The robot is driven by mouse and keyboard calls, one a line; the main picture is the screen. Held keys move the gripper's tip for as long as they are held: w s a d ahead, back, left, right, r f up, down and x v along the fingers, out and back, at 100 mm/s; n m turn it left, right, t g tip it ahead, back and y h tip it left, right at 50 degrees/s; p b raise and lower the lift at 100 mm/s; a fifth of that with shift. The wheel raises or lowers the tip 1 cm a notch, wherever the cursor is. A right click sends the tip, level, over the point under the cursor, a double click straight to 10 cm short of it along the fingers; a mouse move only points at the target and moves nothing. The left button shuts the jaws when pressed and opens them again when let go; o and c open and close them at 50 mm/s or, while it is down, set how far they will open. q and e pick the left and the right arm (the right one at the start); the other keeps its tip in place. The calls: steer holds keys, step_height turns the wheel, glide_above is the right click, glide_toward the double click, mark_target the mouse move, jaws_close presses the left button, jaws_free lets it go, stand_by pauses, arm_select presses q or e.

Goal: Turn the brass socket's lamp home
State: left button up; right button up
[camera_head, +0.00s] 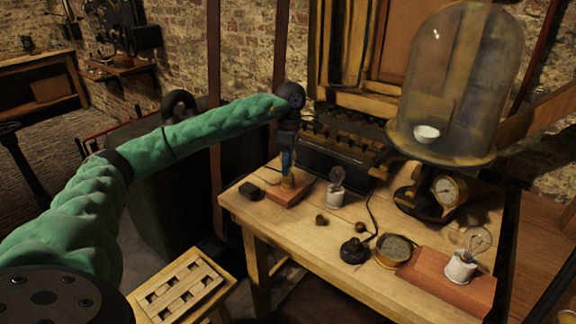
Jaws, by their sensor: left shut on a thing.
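The brass socket (288,183) stands on a small reddish wooden base (290,197) at the table's left end. My left gripper (287,165) points down right over it, at the end of the green-sleeved arm, and is shut. The lamp in its jaws is mostly hidden by the fingers, just above the brass socket. I cannot tell how deep the lamp sits in the socket. My right gripper is not in view.
A white socket with a clear bulb (336,190) stands close to the right. Another bulb in a white socket (460,266) stands on a reddish board at the front right.

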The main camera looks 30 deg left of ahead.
arm_select(q)
steer(key=shift+m, duration=0.4)
steer(key=o, duration=1.1)
steer(key=shift+o, duration=0.2)
steer(key=shift+r, duration=0.1)
steer(key=shift+w+a+r+b, duration=0.15)
steer(key=shift+w+r, duration=0.1)
steer(key=shift+r, duration=1)
steer(key=shift+w+r+b, duration=0.2)
steer(key=shift+w+r, duration=0.05)
steer(key=shift+r, duration=1)
steer(key=shift+w+a+r+b, duration=0.15)
steer(key=shift+w+r, duration=0.1)
steer(key=shift+r, duration=1)
